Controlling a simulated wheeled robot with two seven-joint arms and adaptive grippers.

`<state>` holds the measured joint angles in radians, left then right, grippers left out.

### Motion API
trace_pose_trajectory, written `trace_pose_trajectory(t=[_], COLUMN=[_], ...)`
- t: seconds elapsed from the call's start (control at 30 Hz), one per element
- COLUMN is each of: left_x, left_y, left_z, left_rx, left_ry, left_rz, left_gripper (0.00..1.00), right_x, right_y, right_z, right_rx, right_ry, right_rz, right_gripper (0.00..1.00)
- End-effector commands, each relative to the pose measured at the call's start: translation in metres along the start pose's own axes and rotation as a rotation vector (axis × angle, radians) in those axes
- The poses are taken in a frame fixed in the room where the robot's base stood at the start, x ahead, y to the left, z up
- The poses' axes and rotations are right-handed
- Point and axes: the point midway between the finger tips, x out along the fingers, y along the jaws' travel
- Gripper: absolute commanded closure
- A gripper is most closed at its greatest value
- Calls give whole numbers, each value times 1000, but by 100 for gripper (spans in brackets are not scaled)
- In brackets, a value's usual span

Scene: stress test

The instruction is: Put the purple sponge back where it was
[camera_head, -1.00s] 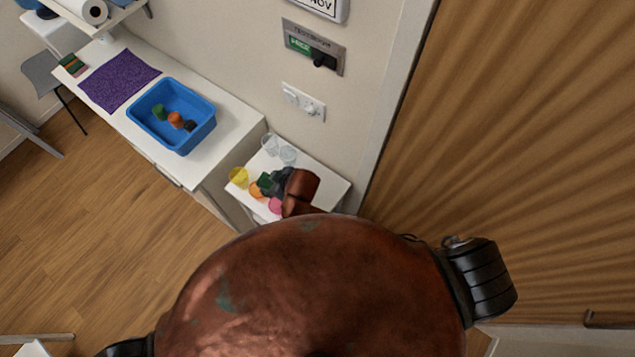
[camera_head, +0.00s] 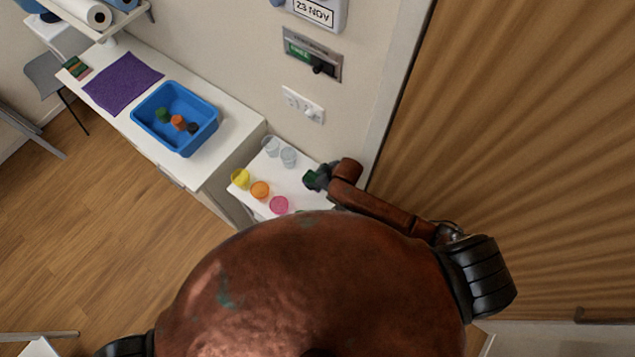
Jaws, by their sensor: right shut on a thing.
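No purple sponge can be made out. A flat purple mat (camera_head: 123,82) lies on the white counter, and a small stack of coloured blocks (camera_head: 76,68), perhaps sponges, lies beside its far left corner. My right gripper (camera_head: 320,178) is above the right part of the small white table. It is shut on a small dark green object (camera_head: 311,180), partly hidden by the fingers. My left gripper is out of view.
A blue tub (camera_head: 207,131) on the counter (camera_head: 228,145) holds green, orange and dark items. The small table (camera_head: 290,178) carries yellow (camera_head: 240,178), orange (camera_head: 260,189) and pink (camera_head: 279,204) cups and two clear cups (camera_head: 288,157). Wall and wooden door (camera_head: 500,150) stand close right.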

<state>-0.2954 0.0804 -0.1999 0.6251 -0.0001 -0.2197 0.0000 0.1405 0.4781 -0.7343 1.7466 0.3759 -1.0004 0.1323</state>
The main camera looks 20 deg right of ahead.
Motion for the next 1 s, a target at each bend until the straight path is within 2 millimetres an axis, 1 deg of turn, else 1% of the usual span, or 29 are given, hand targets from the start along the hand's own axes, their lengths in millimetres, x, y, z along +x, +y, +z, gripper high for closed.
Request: trace_pose_trajectory(t=[0.17, 0.23, 0.33, 0.43, 0.6, 0.63, 0.87, 1.0], left_x=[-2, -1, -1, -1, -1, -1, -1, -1], left_y=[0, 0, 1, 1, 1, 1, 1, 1], left_z=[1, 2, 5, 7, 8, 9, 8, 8], left_rx=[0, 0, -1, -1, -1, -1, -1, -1], left_ry=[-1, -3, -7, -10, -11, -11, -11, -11], left_rz=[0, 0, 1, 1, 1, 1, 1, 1], left_gripper=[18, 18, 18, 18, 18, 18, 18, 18], right_x=[9, 20, 30, 34, 35, 35, 34, 34], right_y=[10, 9, 9, 8, 8, 8, 8, 8], right_z=[12, 17, 23, 25, 26, 26, 26, 25], right_rx=[1, 2, 1, -1, -1, -1, -1, -1], right_ry=[-2, -2, -1, 0, 0, -1, 0, 0], right_rz=[1, -1, -1, 0, -1, -1, 0, 0], right_gripper=[81, 81, 81, 81, 81, 60, 44, 44])
